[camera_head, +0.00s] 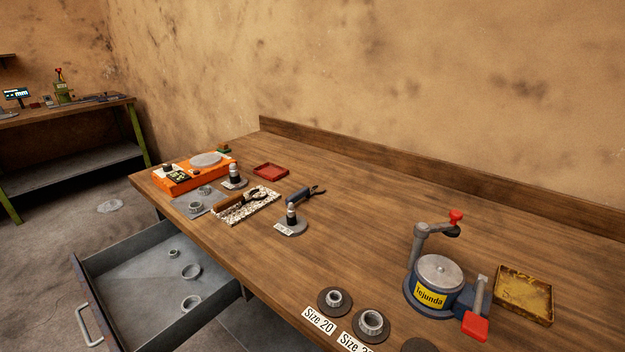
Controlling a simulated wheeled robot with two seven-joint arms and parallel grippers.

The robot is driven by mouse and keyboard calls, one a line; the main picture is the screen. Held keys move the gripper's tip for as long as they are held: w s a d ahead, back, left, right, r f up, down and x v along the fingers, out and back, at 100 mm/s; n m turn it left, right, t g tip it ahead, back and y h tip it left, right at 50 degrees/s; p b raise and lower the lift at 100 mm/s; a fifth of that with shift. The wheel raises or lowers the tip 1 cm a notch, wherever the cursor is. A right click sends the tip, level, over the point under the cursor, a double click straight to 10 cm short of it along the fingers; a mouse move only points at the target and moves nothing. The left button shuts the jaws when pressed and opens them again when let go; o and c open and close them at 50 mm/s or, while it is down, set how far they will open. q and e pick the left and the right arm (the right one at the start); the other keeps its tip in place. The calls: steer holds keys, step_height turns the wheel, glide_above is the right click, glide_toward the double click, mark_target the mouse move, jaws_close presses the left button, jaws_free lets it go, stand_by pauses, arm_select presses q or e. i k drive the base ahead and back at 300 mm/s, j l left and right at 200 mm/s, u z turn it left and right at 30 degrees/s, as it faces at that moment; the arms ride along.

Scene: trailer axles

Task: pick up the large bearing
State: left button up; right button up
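Several grey ring-shaped bearings show in the head view. One bearing (371,322) sits on a dark disc at the front edge of the bench, beside a partly cut-off "Size" label. A slightly smaller bearing (334,298) sits on a dark disc by the "Size 20" label (318,320). More rings (195,206) sit on a grey mat. I cannot tell which is the large bearing. Neither gripper is in view.
The drawer (140,275) juts out. The bench's middle is clear.

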mark_target(191, 298)
steer(key=j+u, duration=0.3)
steer(key=u, duration=0.15)
steer(key=j+u, duration=0.3)
steer(key=u, duration=0.15)
steer(key=i+j+u, duration=0.15)
steer(key=u, duration=0.3)
steer(key=j+z, duration=0.1)
steer(key=z, duration=1.2)
